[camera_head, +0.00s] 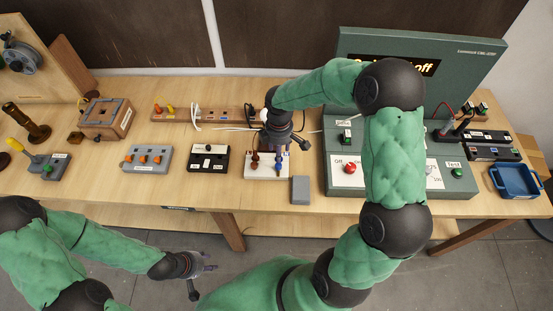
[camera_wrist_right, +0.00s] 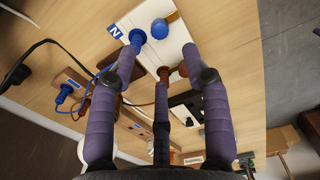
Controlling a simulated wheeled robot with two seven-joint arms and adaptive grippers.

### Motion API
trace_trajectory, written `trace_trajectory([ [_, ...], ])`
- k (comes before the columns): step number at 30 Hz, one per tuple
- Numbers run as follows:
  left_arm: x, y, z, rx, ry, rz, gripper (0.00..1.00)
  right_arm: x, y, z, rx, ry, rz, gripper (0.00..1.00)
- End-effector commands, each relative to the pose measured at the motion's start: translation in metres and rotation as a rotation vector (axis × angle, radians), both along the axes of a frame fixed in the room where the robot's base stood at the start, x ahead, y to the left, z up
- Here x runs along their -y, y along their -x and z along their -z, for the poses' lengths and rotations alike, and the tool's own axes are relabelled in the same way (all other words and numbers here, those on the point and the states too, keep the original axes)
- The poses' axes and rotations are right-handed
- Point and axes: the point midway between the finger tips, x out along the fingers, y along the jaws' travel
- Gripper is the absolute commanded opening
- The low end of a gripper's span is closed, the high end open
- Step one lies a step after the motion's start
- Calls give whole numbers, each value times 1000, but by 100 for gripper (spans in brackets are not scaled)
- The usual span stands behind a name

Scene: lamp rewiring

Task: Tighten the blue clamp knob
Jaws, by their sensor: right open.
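The blue clamp knob (camera_wrist_right: 160,29) shows in the right wrist view, on a white block (camera_wrist_right: 178,45) marked N. Next to it is a blue plug-like part (camera_wrist_right: 137,39) with a blue lead. Brown parts (camera_wrist_right: 165,75) sit lower on the same block. In the head view the white block (camera_head: 256,172) stands near the table's front edge, partly under my right gripper (camera_head: 277,145). That gripper (camera_wrist_right: 160,58) is open, with three spread fingers pointing at the block and the blue knob just past the fingertips. My left gripper (camera_head: 207,268) is open and empty, in front of the table.
A grey block (camera_head: 300,190) stands just right of the white block. A black switch box (camera_head: 208,158) and a grey box with orange levers (camera_head: 147,158) stand left. A green test console (camera_head: 345,190) stands right. Leads run behind the white block.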

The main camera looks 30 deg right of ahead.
Motion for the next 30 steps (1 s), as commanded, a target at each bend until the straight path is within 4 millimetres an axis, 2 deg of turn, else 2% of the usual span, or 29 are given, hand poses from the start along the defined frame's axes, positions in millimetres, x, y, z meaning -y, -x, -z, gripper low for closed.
trace_trajectory([
  [1,0,0,2,0,0,0,40,-1,1,11,-3,-2,0,48],
  [9,0,-1,8,1,0,0,40,-1,0,59,-3,-2,0,48],
  [15,0,-1,10,1,0,0,40,0,0,82,-1,-2,1,48],
  [28,0,-1,11,1,0,0,40,0,0,90,2,-1,1,48],
  [29,0,-1,11,1,0,0,40,0,0,90,2,-1,1,43],
  [30,0,-1,11,1,0,0,40,0,0,90,1,-2,1,32],
])
